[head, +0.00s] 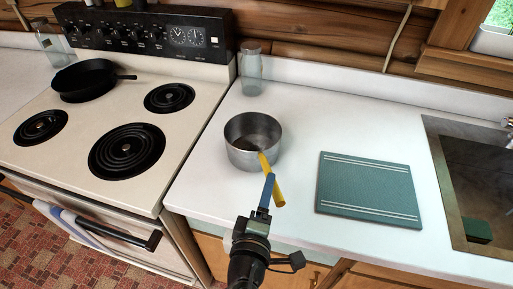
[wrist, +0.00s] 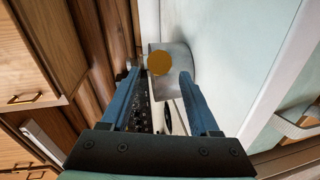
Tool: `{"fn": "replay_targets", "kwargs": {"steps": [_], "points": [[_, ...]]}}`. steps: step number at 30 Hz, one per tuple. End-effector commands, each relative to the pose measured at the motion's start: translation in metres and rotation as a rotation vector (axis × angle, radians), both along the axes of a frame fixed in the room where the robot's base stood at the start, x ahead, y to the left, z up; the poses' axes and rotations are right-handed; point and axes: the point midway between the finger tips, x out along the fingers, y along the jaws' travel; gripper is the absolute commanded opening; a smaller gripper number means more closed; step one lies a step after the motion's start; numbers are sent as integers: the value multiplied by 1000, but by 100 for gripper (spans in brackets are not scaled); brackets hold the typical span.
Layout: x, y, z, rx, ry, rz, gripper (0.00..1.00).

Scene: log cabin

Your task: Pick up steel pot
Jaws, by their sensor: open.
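The steel pot (head: 250,152) stands upright on the white counter, right of the stove. Its yellow handle (head: 278,190) points toward the front edge. My gripper (head: 268,180) is in front of the pot, with its blue fingers beside the handle in the head view. In the wrist view my gripper (wrist: 159,76) is open and its two fingers are apart. The round end of the handle (wrist: 159,63) shows in line with the gap between the fingertips, with the pot's grey side (wrist: 183,57) behind it. I cannot tell whether the fingers touch the handle.
A green cutting board (head: 368,188) lies right of the pot, and a sink (head: 480,190) is further right. A glass jar (head: 250,70) stands behind the pot. A black skillet (head: 85,80) sits on the stove (head: 75,180). The counter around the pot is mostly clear.

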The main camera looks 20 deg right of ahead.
Motion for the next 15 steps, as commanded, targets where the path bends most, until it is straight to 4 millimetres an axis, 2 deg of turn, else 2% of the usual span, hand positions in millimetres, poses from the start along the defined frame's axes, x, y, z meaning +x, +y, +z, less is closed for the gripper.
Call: {"fn": "replay_targets", "kwargs": {"steps": [9, 15], "points": [[20, -8, -2, 3, -1, 0, 62], [45, -12, -1, 7, -2, 0, 62]]}}
